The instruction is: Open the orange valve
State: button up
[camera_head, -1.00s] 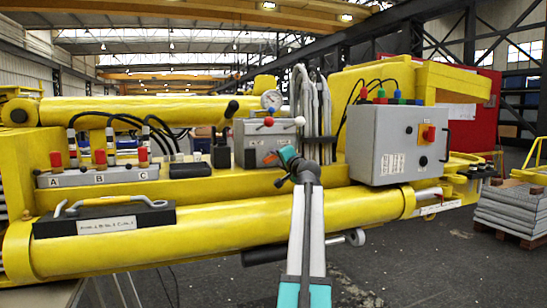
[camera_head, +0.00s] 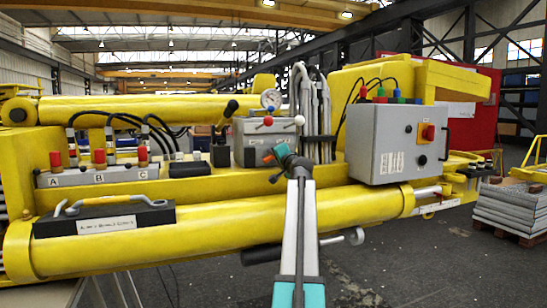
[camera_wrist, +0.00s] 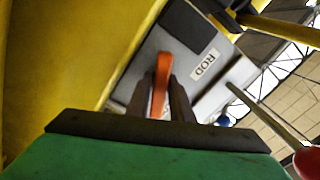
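In the wrist view, the orange handle (camera_wrist: 163,72) stands out from a grey plate (camera_wrist: 150,55) with a "ROD" label (camera_wrist: 205,64). My dark fingers (camera_wrist: 162,95) are around the handle's near part, one on each side. The frames do not show whether they touch it.
Red and white ball-topped levers (camera_head: 299,120) stick out of the box. A red-tipped rod (camera_wrist: 306,162) passes to the right of my fingers in the wrist view. A grey control box (camera_head: 385,145) is on the right, a yellow boom tube (camera_head: 170,235) below.

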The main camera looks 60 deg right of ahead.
grip_shut()
